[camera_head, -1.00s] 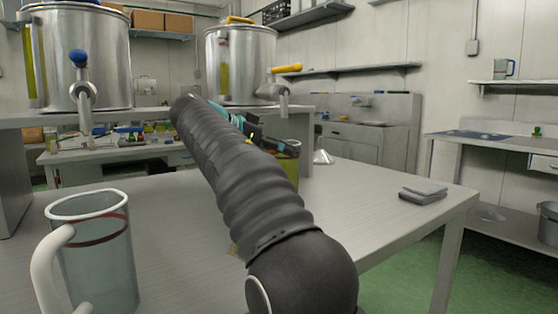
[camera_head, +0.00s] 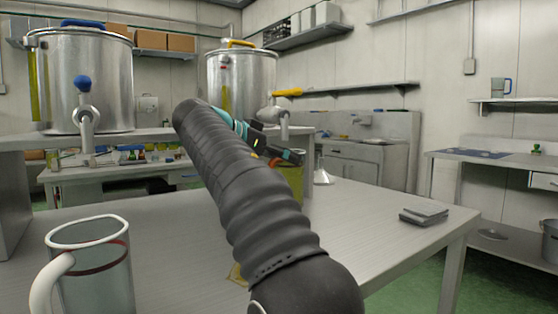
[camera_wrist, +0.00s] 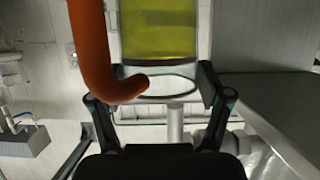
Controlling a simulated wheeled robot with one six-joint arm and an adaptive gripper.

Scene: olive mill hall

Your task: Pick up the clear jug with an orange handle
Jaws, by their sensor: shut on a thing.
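The clear jug with an orange handle (camera_wrist: 158,30) fills the upper middle of the wrist view, with yellow-green contents. Its orange handle (camera_wrist: 93,50) curves down at the left. My gripper (camera_wrist: 160,98) is shut on this jug, one finger on each side of it. In the head view my gripper (camera_head: 282,150) is partly behind my dark arm. Only an olive-coloured part of the jug (camera_head: 293,186) shows there, right of the arm. I cannot tell whether its base touches the table.
A clear jug with a white handle (camera_head: 100,265) stands on the table (camera_head: 180,225) at the near left. A grey stack (camera_head: 423,216) lies near the right edge. Steel tanks (camera_head: 85,75) with taps stand behind. The table's right half is mostly clear.

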